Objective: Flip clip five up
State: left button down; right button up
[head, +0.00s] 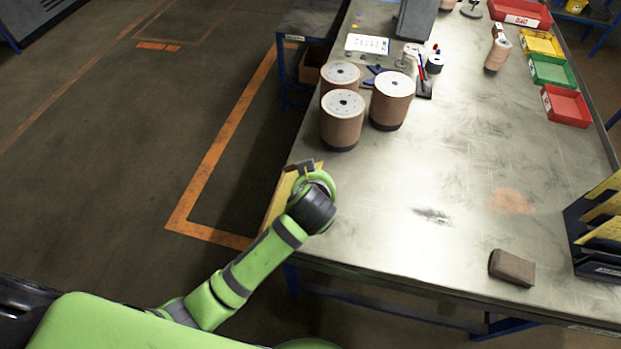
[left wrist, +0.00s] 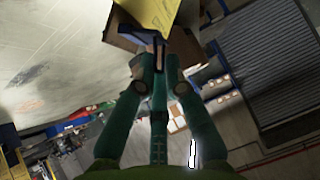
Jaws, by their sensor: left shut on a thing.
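A yellow board or sheet (head: 281,198) with brown edges stands at the table's left edge, partly hidden behind my left arm. It also shows at the top of the left wrist view (left wrist: 150,12), above a brown block-like part (left wrist: 120,30). My left gripper (left wrist: 159,48) has its green fingers brought together on a small part at the lower edge of the yellow piece. This part seems to be a clip; its number cannot be read. In the head view the gripper's wrist covers most of the contact. My right gripper is in neither view.
A brown block (head: 512,267) lies near the front edge. A dark rack (head: 590,235) with yellow sheets is at the right. The table's middle is clear.

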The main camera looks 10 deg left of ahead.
pick_arm(q)
jog(key=shift+d+r+m+y, duration=0.15)
jog(key=shift+d+m+y, duration=0.15)
jog(key=shift+d+y, duration=0.2)
jog(key=shift+d, duration=0.15)
jog(key=shift+s+f+y, duration=0.15)
jog(key=shift+f+y, duration=0.15)
dwell(1.8)
jog(key=c, duration=1.5)
grip_release()
jog(key=shift+d, duration=0.1)
jog(key=shift+s+r, duration=0.1)
jog(key=shift+r, duration=0.1)
jog(key=v, duration=1.1)
jog(key=shift+s+d+r, duration=0.1)
jog(key=shift+s+d, duration=0.1)
jog(key=shift+s, duration=0.1)
